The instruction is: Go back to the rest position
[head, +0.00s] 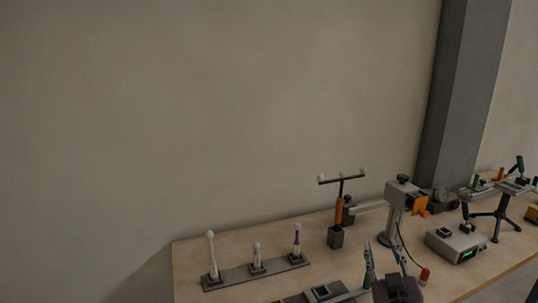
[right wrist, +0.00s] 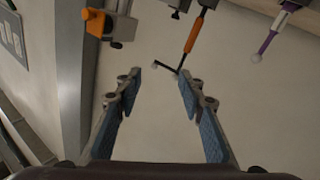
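My right gripper (head: 384,252) is at the bottom of the head view, above the front part of the wooden table (head: 190,262). Its two fingers point up and stand apart. In the right wrist view the gripper (right wrist: 160,76) is open with nothing between its blue-padded fingers. Behind the gap, an orange-handled tool with a dark crossbar (right wrist: 192,35) shows at a distance. My left gripper does not show in either view.
A grey rack (head: 240,276) with three upright tools stands at the left. The orange-handled crossbar tool (head: 339,210) stands in a dark block. A grey stand with an orange part (head: 398,205), a meter box (head: 456,245) and a red-topped item (head: 424,274) are right of it.

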